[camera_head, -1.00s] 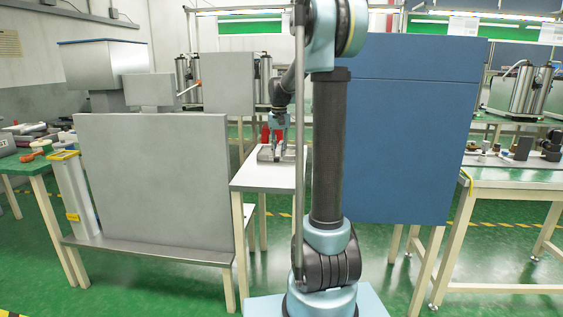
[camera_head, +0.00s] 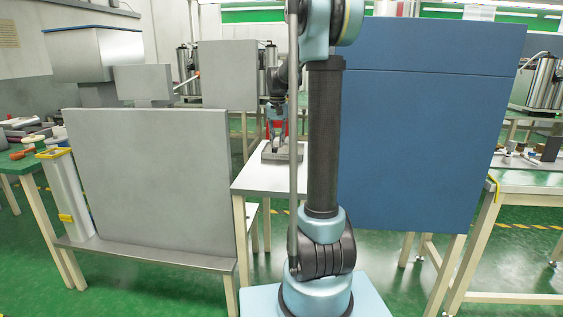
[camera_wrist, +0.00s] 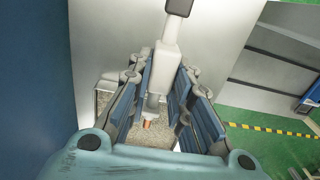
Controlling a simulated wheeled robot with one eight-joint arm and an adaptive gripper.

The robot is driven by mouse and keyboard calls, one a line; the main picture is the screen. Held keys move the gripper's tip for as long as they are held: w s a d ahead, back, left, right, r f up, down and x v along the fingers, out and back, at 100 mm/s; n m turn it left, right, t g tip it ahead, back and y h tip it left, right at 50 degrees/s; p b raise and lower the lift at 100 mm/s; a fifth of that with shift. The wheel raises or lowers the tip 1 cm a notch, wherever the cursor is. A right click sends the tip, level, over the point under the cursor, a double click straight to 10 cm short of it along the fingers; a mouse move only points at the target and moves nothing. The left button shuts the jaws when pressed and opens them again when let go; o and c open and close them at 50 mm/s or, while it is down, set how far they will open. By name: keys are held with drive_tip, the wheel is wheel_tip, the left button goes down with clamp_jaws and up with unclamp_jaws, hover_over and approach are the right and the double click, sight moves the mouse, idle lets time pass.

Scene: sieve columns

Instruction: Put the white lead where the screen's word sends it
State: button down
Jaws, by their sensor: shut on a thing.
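The white lead (camera_wrist: 164,66) shows in the wrist view as a pale plug body with a dark end at the top and a narrower grey part and an orange-brown tip toward the bottom. My gripper (camera_wrist: 155,104) has its blue-padded fingers on either side of it and is shut on it. In the head view my gripper (camera_head: 278,137) is small, over a grey fixture (camera_head: 284,153) on a white table (camera_head: 266,182). The lead is too small to make out there. No screen with a readable word shows.
A large blue cabinet (camera_head: 425,150) stands right of my arm. A grey panel (camera_head: 150,180) on a bench stands left. A workbench (camera_head: 535,182) with small parts is at the far right. Green floor (camera_head: 490,255) is open at the lower right.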

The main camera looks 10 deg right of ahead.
sight(278, 168)
drive_tip(key=shift+d+f, duration=0.15)
drive_tip(key=shift+f, duration=4.85)
drive_tip(key=shift+f, duration=0.1)
drive_tip(key=c, duration=1.5)
unclamp_jaws()
drive_tip(key=shift+o, duration=0.2)
